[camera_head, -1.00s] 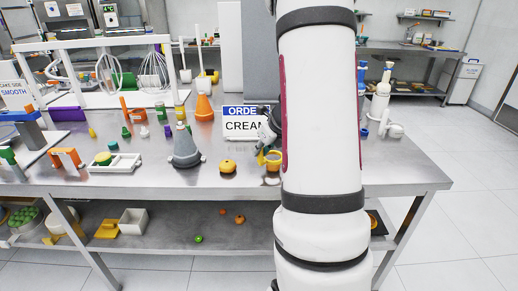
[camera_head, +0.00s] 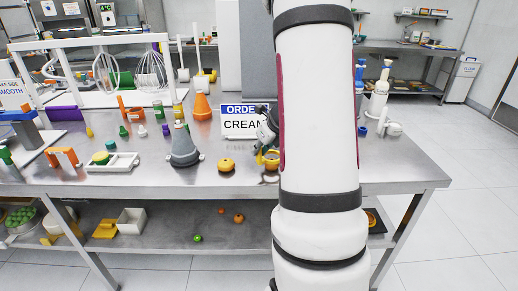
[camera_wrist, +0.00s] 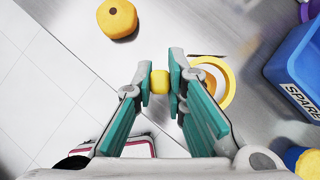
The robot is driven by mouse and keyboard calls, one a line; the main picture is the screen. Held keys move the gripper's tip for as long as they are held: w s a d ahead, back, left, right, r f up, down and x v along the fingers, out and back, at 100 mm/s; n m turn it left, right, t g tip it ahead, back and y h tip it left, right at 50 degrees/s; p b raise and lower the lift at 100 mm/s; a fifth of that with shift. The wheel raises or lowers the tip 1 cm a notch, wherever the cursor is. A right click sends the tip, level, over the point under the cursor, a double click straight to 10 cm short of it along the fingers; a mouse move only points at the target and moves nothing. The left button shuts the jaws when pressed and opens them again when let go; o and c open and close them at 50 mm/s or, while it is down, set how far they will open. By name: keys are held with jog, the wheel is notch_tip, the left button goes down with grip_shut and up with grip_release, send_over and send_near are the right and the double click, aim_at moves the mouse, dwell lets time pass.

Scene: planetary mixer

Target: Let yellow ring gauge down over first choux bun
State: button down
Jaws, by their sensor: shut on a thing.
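My gripper (camera_wrist: 160,82) is shut on a small yellow grip block (camera_wrist: 160,81) between its teal pads. That bun also shows in the wrist view (camera_wrist: 117,18), apart from the ring.
An order sign (camera_head: 242,122) stands behind. A white tray (camera_head: 112,163) is farther left. A blue bin marked SPARE (camera_wrist: 297,75) is at the right in the wrist view.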

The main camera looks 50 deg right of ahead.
aim_at(261, 157)
jog(key=shift+f+b, duration=2.1)
jog(key=shift+f, duration=0.05)
dwell(1.3)
dwell(0.4)
jog(key=shift+r+p, duration=4.05)
jog(key=shift+p, duration=0.05)
